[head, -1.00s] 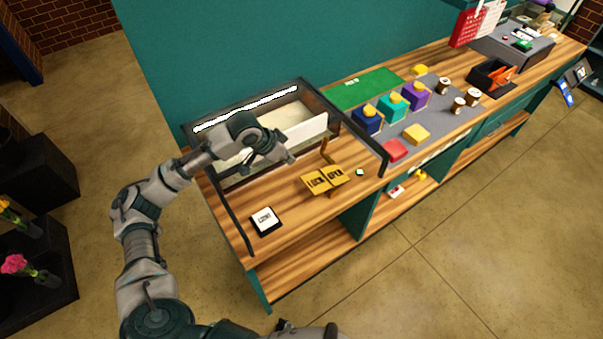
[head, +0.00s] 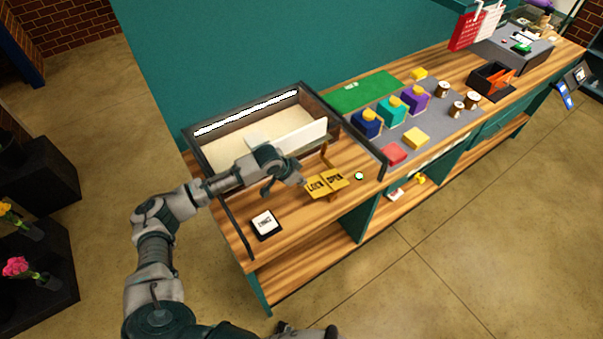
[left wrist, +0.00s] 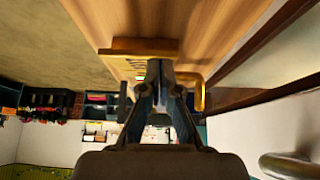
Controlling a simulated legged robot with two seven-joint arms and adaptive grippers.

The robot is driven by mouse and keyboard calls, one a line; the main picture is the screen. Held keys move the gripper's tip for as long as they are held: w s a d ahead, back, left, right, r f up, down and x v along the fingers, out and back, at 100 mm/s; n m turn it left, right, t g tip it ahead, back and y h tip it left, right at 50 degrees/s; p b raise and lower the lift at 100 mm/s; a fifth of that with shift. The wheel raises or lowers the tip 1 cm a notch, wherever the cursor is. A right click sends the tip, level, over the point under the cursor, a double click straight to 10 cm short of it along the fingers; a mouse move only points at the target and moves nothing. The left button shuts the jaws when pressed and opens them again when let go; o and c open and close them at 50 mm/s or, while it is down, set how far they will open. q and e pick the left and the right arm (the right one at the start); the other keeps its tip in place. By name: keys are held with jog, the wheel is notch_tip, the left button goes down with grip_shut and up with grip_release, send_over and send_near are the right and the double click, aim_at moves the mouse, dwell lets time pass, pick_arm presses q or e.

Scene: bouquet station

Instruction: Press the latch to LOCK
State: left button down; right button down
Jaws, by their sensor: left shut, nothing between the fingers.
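The latch has a yellow plate (head: 327,184) on the front part of the wooden counter, with LOCK on its left half and OPEN on its right half. A brown upright piece (head: 326,158) stands just behind the plate. My left gripper (head: 302,182) is shut and empty, at the left edge of the LOCK half; I cannot tell if it touches. In the left wrist view my shut fingertips (left wrist: 160,65) overlap the yellow plate (left wrist: 140,46), and a gold bracket (left wrist: 200,97) is just right of them. My right gripper is not in view.
An open-topped dark-framed case (head: 300,90) with a white panel (head: 300,138) stands behind the arm. A small green-and-white button (head: 359,176) lies right of the plate, and a black-edged white card (head: 264,224) lies left. Coloured boxes (head: 391,108) stand farther right.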

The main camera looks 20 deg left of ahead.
pick_arm(q)
jog(key=shift+f, duration=0.1)
dwell(0.3)
jog(key=shift+f, duration=0.1)
jog(key=shift+s+f+t, duration=0.15)
jog(key=shift+t, duration=0.15)
